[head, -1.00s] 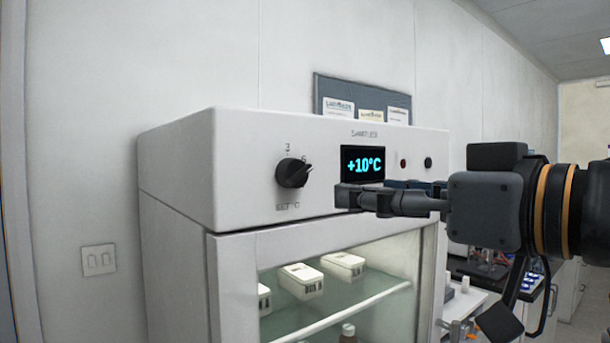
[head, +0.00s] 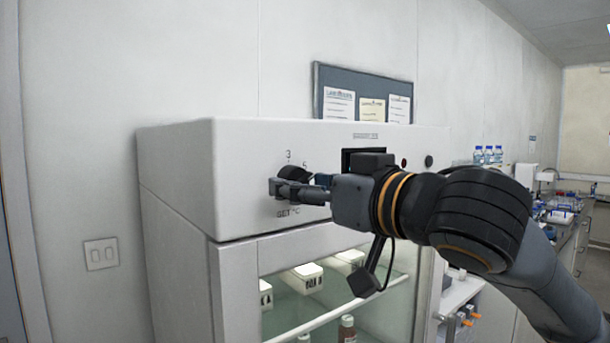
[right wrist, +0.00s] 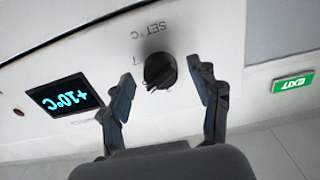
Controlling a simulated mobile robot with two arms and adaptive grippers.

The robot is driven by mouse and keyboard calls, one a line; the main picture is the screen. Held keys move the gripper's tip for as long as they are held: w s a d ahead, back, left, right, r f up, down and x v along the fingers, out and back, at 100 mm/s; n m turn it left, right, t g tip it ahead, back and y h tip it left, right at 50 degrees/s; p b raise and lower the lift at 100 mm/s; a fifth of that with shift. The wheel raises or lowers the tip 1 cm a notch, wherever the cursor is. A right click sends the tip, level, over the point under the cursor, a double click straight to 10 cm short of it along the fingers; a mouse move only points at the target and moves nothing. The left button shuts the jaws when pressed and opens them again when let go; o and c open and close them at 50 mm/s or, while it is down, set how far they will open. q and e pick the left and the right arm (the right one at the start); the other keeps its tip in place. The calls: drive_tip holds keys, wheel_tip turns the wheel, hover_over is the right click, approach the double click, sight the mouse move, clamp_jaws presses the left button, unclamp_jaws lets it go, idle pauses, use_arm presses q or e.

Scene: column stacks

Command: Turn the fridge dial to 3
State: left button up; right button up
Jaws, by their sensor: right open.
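The black fridge dial (head: 294,172) is on the upper front panel of the white fridge (head: 175,165). My right gripper (head: 298,191) is in front of the dial. In the right wrist view, the dial (right wrist: 160,71) sits between the two spread fingers of my right gripper (right wrist: 165,80), with gaps on both sides. Its exact pointer setting is unclear. The display (right wrist: 68,97) reads +10°C upside down there. My left gripper is out of view.
Below the panel is a glass door (head: 375,300) with white boxes on a shelf behind it. A notice board (head: 335,80) is on the wall behind. A lab bench (head: 560,215) with bottles stands at the right.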

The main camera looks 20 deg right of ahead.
drive_tip(key=shift+w+a, duration=0.1)
drive_tip(key=shift+w, duration=0.1)
drive_tip(key=c, duration=1.2)
drive_tip(key=shift+o, duration=0.2)
